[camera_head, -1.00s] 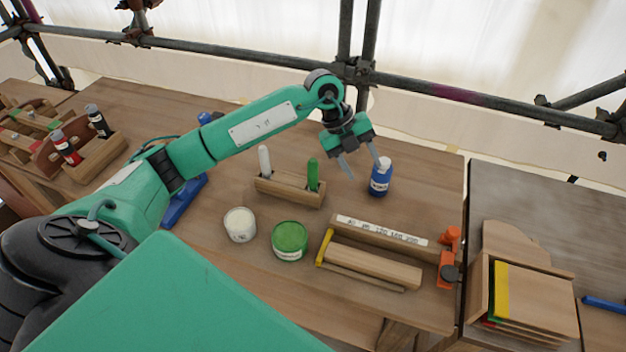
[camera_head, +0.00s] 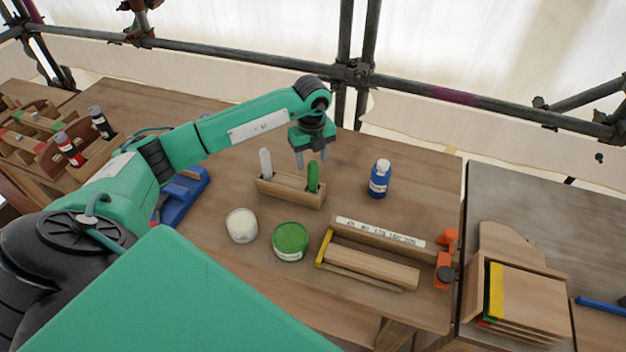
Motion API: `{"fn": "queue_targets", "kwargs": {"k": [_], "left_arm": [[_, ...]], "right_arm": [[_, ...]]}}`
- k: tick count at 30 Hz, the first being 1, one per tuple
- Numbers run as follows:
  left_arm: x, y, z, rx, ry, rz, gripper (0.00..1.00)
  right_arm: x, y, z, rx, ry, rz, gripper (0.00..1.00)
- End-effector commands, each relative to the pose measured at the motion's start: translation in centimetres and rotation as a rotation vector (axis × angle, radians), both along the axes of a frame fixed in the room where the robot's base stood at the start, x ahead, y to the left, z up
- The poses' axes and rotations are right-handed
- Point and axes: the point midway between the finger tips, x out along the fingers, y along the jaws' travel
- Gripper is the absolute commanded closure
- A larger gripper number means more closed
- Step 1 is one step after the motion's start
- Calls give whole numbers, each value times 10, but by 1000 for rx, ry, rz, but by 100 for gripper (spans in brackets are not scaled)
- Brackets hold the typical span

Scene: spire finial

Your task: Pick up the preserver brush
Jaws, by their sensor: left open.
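Two upright handles, one white (camera_head: 265,161) and one green (camera_head: 313,177), stand in a small wooden holder (camera_head: 290,194). They look like brush handles, with their lower ends hidden in the holder. No readable label shows which is the preserver brush. My left gripper (camera_head: 312,160) is open, fingers pointing down, at the top of the green handle. The fingertips appear to either side of it and a little above or behind; I cannot tell the exact depth. My right gripper is not in view.
In front of the holder stand a white tin (camera_head: 241,226) and a green tin (camera_head: 290,241). A blue bottle (camera_head: 379,179) stands to the right. A wooden jig (camera_head: 375,262) with an orange clamp (camera_head: 446,262) lies front right. Scaffold tubes (camera_head: 420,88) run behind the table.

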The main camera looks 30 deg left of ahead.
Motion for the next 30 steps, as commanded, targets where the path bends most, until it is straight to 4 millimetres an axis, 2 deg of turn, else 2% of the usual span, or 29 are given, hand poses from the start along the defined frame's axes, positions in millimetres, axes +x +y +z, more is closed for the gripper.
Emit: {"fn": "queue_targets", "kwargs": {"k": [5, 9, 13, 21, 23, 28, 29, 30], "left_arm": [[-3, -3, -13, -1, 5, 0, 48], [-4, -6, -32, -1, 5, 1, 48], [-4, -5, -48, -1, 2, 1, 48], [-3, -5, -53, -1, 1, 0, 48], [-3, -5, -53, -1, 1, 0, 58], [-3, -5, -53, -1, 1, 0, 91], [-3, -5, -53, -1, 1, 0, 97], [-3, -5, -53, -1, 1, 0, 97]], "right_arm": [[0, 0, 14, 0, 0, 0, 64], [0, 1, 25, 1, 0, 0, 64], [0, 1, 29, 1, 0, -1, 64], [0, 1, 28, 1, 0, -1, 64], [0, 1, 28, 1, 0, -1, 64], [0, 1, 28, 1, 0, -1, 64], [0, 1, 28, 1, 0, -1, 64], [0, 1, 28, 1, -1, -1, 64]]}}
